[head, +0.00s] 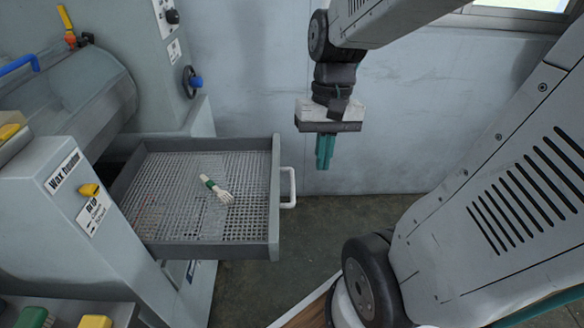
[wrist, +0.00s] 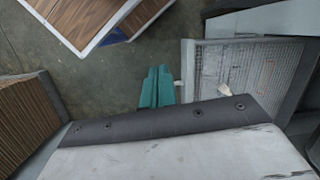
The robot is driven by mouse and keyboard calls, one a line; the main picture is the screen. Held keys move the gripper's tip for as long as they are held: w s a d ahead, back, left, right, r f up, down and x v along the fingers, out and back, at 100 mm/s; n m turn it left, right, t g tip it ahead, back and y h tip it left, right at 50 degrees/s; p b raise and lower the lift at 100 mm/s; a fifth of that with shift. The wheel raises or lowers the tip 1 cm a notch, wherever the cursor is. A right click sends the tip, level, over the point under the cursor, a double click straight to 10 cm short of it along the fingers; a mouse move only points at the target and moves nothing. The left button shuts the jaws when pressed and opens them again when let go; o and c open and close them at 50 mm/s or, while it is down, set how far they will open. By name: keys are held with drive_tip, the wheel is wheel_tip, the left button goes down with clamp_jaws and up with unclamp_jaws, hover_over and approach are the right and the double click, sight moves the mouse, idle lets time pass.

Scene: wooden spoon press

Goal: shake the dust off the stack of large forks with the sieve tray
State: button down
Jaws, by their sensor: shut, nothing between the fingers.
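The sieve tray (head: 274,215) is a grey drawer with a mesh floor, standing out from the machine. A white handle (head: 291,187) is on its right side. The stack of large forks (head: 217,190) is pale with a green band and lies on the mesh near the middle. My gripper (head: 324,160) has teal fingers, shut and empty, pointing down to the right of the handle and apart from it. In the wrist view the fingers (wrist: 157,88) are together, with the tray (wrist: 190,70) to their right. The forks (wrist: 225,90) show there as a small pale shape.
A pale wall (head: 400,120) is behind my gripper. Floor (head: 315,225) is clear right of the tray. Wood-topped furniture (wrist: 90,20) shows in the wrist view.

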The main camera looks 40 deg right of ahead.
drive_tip(key=w+d+f+m+t+y, duration=0.2)
drive_tip(key=w+d+f+m+t, duration=0.1)
drive_tip(key=w+d+f+m, duration=0.55)
drive_tip(key=w+d+f+m+t+y, duration=0.25)
drive_tip(key=w+d+f+m, duration=0.25)
drive_tip(key=d+f+m, duration=0.55)
drive_tip(key=w+a+r+x, duration=0.1)
drive_tip(key=x, duration=1.1)
drive_tip(key=shift+w+r+m+t, duration=0.2)
drive_tip(key=shift+w+m+t, duration=0.15)
drive_tip(key=shift+m, duration=0.05)
drive_tip(key=shift+w+a, duration=0.1)
drive_tip(key=shift+a, duration=0.05)
